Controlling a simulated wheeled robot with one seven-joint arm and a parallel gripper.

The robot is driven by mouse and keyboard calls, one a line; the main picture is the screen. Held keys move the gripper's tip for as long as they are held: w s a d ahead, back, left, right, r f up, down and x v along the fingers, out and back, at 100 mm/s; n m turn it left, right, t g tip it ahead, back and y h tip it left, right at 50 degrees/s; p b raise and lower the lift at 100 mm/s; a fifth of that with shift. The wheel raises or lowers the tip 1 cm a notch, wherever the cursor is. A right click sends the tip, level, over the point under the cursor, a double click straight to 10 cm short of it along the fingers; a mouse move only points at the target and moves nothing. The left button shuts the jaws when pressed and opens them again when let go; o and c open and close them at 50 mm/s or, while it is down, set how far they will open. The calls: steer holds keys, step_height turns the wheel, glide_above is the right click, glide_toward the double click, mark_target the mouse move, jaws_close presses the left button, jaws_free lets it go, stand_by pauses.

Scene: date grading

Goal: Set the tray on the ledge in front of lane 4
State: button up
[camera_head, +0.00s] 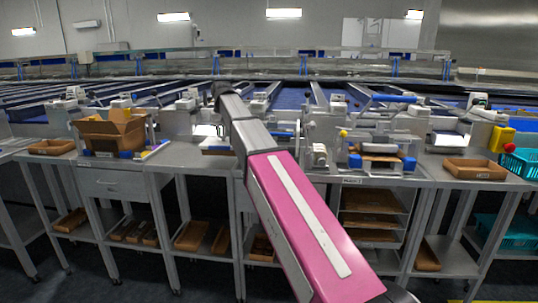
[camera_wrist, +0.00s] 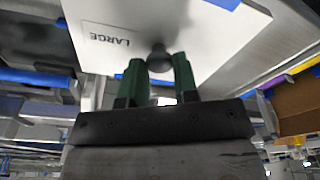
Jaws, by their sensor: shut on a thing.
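My gripper (camera_wrist: 161,70) shows in the wrist view with its two green fingers on either side of a dark round knob (camera_wrist: 159,56). The knob stands on a white panel (camera_wrist: 205,28) marked "LARGE", upside down in that view. In the head view my arm reaches over the bench and hides the gripper and what it holds. Shallow brown trays lie on the benches: one at the right (camera_head: 475,169) and one at the far left (camera_head: 52,147). No tray shows in my fingers. I cannot read which lane is number 4.
A brown carton (camera_head: 110,132) stands on the left bench. A yellow bin (camera_head: 501,139) and a teal basket (camera_head: 520,162) are at the right. More brown trays lie on low shelves (camera_head: 371,215). Sorting lanes with blue beds (camera_head: 290,97) run behind the benches.

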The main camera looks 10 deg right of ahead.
steer(key=shift+w+a, duration=0.15)
steer(key=shift+a, duration=0.3)
steer(key=shift+a, duration=0.1)
steer(key=w+a, duration=0.3)
steer(key=a, duration=0.5)
steer(key=shift+w+a, duration=0.15)
steer(key=shift+a, duration=0.15)
stand_by(0.5)
steer(key=shift+f, duration=2.6)
stand_by(0.9)
steer(key=o, duration=1)
steer(key=shift+r, duration=4.45)
